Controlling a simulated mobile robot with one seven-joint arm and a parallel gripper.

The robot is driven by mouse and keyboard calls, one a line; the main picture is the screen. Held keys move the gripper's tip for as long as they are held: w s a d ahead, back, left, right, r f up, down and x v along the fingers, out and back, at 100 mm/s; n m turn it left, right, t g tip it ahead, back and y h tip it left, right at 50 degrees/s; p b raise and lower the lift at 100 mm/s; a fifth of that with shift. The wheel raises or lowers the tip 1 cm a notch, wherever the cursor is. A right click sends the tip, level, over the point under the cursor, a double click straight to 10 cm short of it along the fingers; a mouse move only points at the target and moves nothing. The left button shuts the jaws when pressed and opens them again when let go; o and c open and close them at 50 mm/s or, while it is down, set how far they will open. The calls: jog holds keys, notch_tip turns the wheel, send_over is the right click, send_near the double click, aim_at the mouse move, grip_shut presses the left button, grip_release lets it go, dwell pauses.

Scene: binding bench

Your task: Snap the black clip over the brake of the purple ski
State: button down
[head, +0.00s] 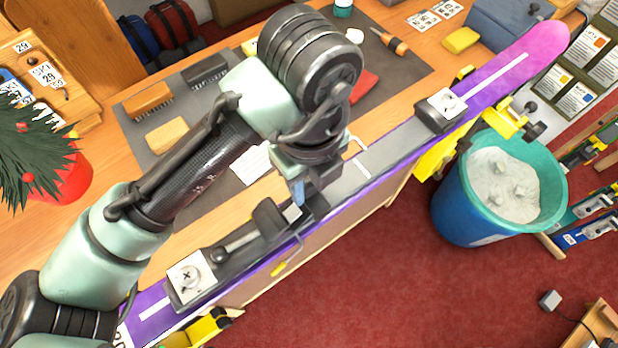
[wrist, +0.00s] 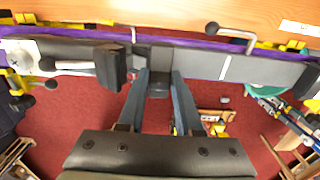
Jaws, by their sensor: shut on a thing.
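The purple ski (head: 483,76) lies along the bench edge, base of its binding upward in view, with a dark heel piece (head: 268,217) at lower left. A thin brake wire (head: 298,248) with a yellow tip hangs on the floor side of the ski beside the heel piece. My gripper (head: 299,197) is over the ski just right of the heel piece, pointing down. In the wrist view its two blue-grey fingers (wrist: 159,88) are shut on a small black block, the black clip (wrist: 158,86). Whether the clip touches the brake cannot be told.
A teal-rimmed bucket (head: 452,205) stands on the red floor at right. Yellow clamps (head: 510,117) support the ski. Brushes (head: 148,100) and tools lie on the dark mat (head: 215,60). A red pot (head: 72,185) with a small tree stands at left.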

aim_at(310, 184)
jog(key=shift+f+b, duration=1.2)
dwell(0.4)
grip_release()
dwell(0.7)
jog(key=shift+r, duration=0.2)
jog(key=shift+r+p, duration=4.3)
jog(key=shift+r, duration=0.65)
